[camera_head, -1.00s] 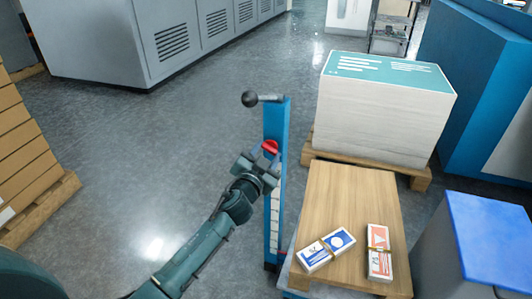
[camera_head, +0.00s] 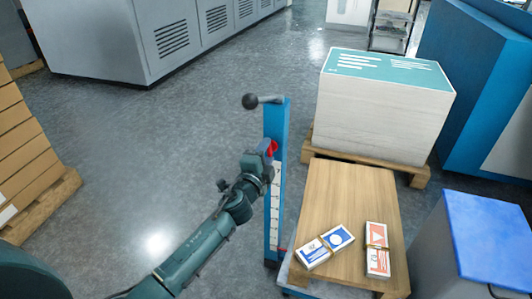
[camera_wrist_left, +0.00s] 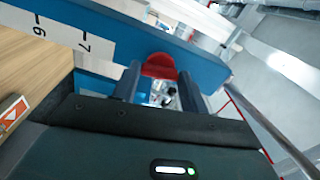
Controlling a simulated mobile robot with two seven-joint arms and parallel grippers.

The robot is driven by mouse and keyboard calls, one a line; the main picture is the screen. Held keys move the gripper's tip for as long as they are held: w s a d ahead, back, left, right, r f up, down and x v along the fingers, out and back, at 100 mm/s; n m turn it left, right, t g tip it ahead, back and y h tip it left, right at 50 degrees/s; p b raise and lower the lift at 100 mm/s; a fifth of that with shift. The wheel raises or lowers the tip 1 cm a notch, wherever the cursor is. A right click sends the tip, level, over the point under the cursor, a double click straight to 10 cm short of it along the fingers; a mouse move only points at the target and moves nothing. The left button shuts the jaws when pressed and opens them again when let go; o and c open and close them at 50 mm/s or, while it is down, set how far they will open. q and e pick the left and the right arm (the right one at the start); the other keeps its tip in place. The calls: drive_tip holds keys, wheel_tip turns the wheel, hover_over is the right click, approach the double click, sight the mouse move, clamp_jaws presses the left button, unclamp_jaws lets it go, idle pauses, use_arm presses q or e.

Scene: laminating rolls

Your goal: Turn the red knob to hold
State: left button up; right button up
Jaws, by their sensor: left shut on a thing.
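The red knob (camera_head: 273,148) sits on the upper part of a blue upright post (camera_head: 270,230). My left gripper (camera_head: 267,150) is at the knob from the left and is shut on it, covering part of it. In the left wrist view the red knob (camera_wrist_left: 158,66) shows between the two fingers of the gripper (camera_wrist_left: 158,84), against the blue post (camera_wrist_left: 215,68). The post carries a white number scale (camera_wrist_left: 60,40). I cannot read any label for the knob's positions. My right gripper is not in view.
A lever with a black ball (camera_head: 250,101) sticks out left from the post's top. A wooden top (camera_head: 345,190) right of the post holds two banded card stacks (camera_head: 325,247) (camera_head: 377,250). A large paper stack (camera_head: 385,110) stands behind.

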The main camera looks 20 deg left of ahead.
use_arm(q)
drive_tip(key=shift+m, duration=0.9)
drive_tip(key=o, duration=1)
drive_tip(key=s, duration=0.8)
drive_tip(key=s+p, duration=0.1)
drive_tip(key=s, duration=0.4)
drive_tip(key=shift+s+a, duration=0.1)
drive_tip(key=shift+a, duration=0.15)
